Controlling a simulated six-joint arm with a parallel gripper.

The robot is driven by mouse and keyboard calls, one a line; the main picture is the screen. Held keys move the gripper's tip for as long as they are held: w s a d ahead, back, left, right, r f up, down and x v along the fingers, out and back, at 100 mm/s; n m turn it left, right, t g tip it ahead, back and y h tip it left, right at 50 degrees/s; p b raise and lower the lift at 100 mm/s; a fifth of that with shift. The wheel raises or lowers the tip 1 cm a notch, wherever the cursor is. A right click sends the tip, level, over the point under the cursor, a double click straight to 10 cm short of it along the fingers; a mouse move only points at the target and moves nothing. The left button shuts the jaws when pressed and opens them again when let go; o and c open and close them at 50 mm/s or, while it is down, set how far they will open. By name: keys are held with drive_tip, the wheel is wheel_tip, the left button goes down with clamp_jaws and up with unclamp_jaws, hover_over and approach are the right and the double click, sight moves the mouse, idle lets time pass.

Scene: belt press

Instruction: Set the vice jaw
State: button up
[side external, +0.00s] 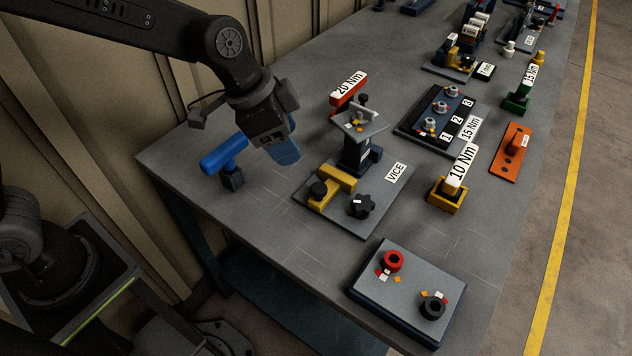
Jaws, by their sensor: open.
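The vice is a grey base plate (384,203) with a VICE label, in the middle of the side external view. I cannot tell for sure which part is the jaw. My gripper (286,152) is open, with blue fingers pointing down, above the table to the left of the vice and apart from it. Nothing shows between its fingers; they partly overlap each other.
A blue-handled tool (225,155) stands left of my gripper. A red 20 Nm tool (348,91) is behind the vice; a yellow 10 Nm tool (448,193) is to its right. A plate with red and black rings (408,278) lies in front. Bare table (270,215) shows left of the vice.

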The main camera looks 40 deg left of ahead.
sight(318, 187)
drive_tip(key=x, duration=1.3)
drive_tip(key=shift+f, duration=0.1)
drive_tip(key=shift+c, duration=0.2)
clamp_jaws()
